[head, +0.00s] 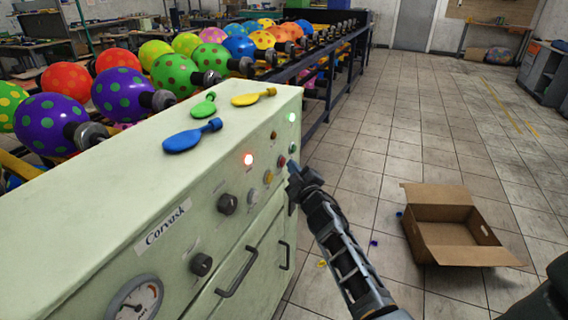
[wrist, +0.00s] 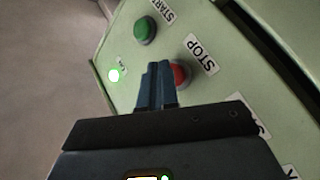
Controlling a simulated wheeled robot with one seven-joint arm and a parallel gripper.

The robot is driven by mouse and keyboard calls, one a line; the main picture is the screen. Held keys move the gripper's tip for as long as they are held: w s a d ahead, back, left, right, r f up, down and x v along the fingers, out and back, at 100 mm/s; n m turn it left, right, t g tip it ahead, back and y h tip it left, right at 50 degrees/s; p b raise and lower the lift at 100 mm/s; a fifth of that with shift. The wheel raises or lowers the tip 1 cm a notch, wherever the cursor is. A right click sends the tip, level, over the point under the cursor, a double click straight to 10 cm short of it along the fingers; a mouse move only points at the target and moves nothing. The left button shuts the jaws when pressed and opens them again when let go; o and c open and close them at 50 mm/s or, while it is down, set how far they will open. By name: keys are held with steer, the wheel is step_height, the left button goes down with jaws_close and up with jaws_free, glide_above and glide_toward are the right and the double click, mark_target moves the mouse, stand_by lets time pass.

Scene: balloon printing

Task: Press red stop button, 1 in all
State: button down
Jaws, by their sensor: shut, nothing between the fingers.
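The red stop button (wrist: 181,75) is on the pale green panel, beside the STOP label (wrist: 201,54) in the wrist view. The shut, empty fingers of my gripper (wrist: 156,83) partly cover its left side there. The button also shows in the head view (head: 281,161), just left of my gripper (head: 293,170). The fingertips are very close to the button; I cannot tell whether they touch it. The green start button (wrist: 145,29) is above the fingers in the wrist view.
An open cardboard box (head: 445,232) stands on the floor at right. The tiled floor beyond it is mostly clear.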

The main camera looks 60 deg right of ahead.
steer(key=shift+w+b, duration=0.4)
steer(key=shift+w, duration=0.15)
stand_by(0.4)
steer(key=shift+s, duration=0.1)
steer(key=shift+s+p, duration=0.8)
steer(key=shift+s, duration=0.1)
steer(key=shift+s, duration=0.1)
steer(key=shift+s+d+p, duration=0.2)
steer(key=shift+s+p, duration=1.8)
steer(key=shift+s, duration=0.4)
